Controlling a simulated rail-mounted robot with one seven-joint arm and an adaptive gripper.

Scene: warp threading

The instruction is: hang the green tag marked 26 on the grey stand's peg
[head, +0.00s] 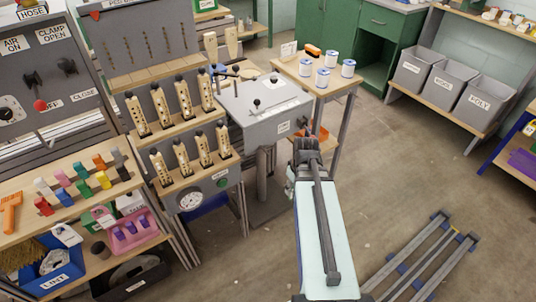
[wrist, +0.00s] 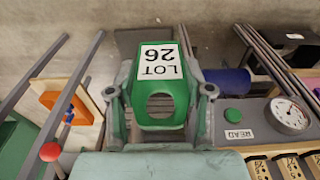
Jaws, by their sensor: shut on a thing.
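The green tag (wrist: 163,112) is in the wrist view, with its white label reading LOT 26 upside down and an opening in its body. My gripper (wrist: 163,95) is shut on it, with a grey finger on each side. In the head view my gripper (head: 306,150) is beside the right side of the grey worktop, seen from behind; the tag cannot be made out there. I cannot pick out the grey stand's peg for sure in either view.
A grey worktop (head: 262,118) with levers stands left of my gripper. A wooden table (head: 318,85) with white and blue spools is behind it. Racks of wooden pieces (head: 183,105) stand further left. A grey frame (head: 425,262) lies on the floor at right; open floor (head: 420,150) surrounds it.

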